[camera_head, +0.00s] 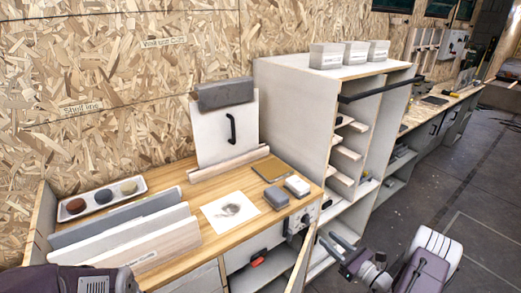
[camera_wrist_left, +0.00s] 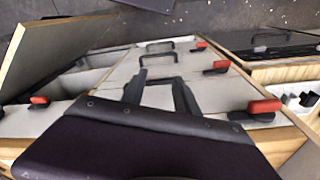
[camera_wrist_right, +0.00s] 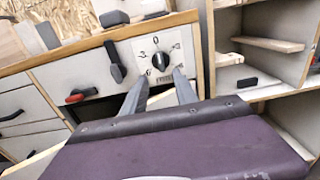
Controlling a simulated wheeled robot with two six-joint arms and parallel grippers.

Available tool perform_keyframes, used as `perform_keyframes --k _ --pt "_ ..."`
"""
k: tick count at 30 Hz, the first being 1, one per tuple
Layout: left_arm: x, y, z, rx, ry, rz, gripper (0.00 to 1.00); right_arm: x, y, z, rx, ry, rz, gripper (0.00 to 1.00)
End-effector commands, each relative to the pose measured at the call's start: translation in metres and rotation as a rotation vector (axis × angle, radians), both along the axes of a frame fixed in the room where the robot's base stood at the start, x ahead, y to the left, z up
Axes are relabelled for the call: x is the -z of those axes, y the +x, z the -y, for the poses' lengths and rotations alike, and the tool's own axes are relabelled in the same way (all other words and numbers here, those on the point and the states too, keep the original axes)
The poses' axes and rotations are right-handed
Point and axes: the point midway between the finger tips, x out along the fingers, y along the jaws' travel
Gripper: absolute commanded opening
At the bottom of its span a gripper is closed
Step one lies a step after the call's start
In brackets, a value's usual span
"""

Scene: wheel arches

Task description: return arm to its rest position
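My right gripper (camera_head: 338,243) is in front of the cabinet at the lower right in the head view. In the right wrist view its two fingers (camera_wrist_right: 160,84) are spread with nothing between them. They point toward a black dial (camera_wrist_right: 160,61) on a white numbered panel; no contact shows. My left arm (camera_head: 75,281) shows only in part at the lower left corner of the head view. In the left wrist view the left fingers (camera_wrist_left: 158,84) are apart and empty, over white drawer fronts with black handles (camera_wrist_left: 160,47).
A wooden worktop (camera_head: 180,198) holds a stone tray (camera_head: 101,198), upright boards and small blocks. An open door (camera_head: 303,262) stands out below the worktop, near my right gripper. Red latches (camera_wrist_left: 265,106) sit by the drawers. A tall shelf unit (camera_head: 293,110) stands behind. The floor (camera_head: 455,170) at right is clear.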

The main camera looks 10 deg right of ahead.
Motion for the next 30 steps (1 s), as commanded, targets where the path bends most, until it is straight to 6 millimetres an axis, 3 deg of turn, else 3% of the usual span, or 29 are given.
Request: perform_keyframes --k 2,5,7,9,11,13,15,17,18,19,21,25,27,30 --pt "-0.007 0.0 0.0 0.0 0.0 0.0 0.36 -0.013 0.011 -0.018 -0.052 -0.014 0.01 0.35" --pt "-0.018 0.0 0.0 0.0 0.0 0.0 0.36 -0.066 0.039 -0.058 -0.18 -0.098 0.076 0.35" --pt "-0.026 0.0 0.0 0.0 0.0 0.0 0.36 -0.112 0.051 -0.106 -0.309 -0.156 0.131 0.35" --pt "-0.033 0.0 0.0 0.0 0.0 0.0 0.36 -0.148 0.045 -0.162 -0.478 -0.218 0.164 0.35" --pt "-0.039 0.0 0.0 0.0 0.0 0.0 0.36 -0.17 0.027 -0.212 -0.64 -0.288 0.176 0.35" --pt "-0.047 0.0 0.0 0.0 0.0 0.0 0.36 -0.187 -0.008 -0.266 -0.851 -0.401 0.178 0.35" --pt "-0.055 0.0 0.0 0.0 0.0 0.0 0.36 -0.194 -0.059 -0.309 -1.081 -0.559 0.177 0.35" --pt "-0.063 0.0 0.0 0.0 0.0 0.0 0.36 -0.19 -0.111 -0.329 -1.294 -0.748 0.181 0.35" --pt "-0.068 0.0 0.0 0.0 0.0 0.0 0.36 -0.183 -0.148 -0.329 -1.445 -0.915 0.194 0.35" --pt "-0.071 0.0 0.0 0.0 0.0 0.0 0.36 -0.175 -0.172 -0.321 -1.548 -1.056 0.208 0.35" --pt "-0.075 0.0 0.0 0.0 0.0 0.0 0.36 -0.154 -0.202 -0.287 -1.724 -1.37 0.253 0.35" --pt "-0.072 0.0 0.0 0.0 0.0 0.0 0.36 -0.125 -0.204 -0.219 -1.875 -1.807 0.323 0.35" --pt "-0.072 0.0 0.0 0.0 0.0 0.0 0.36 -0.116 -0.196 -0.198 -1.919 -1.942 0.362 0.35" --pt "-0.072 0.0 0.0 0.0 0.0 0.0 0.36 -0.115 -0.176 -0.186 -1.908 -2.076 0.416 0.35"
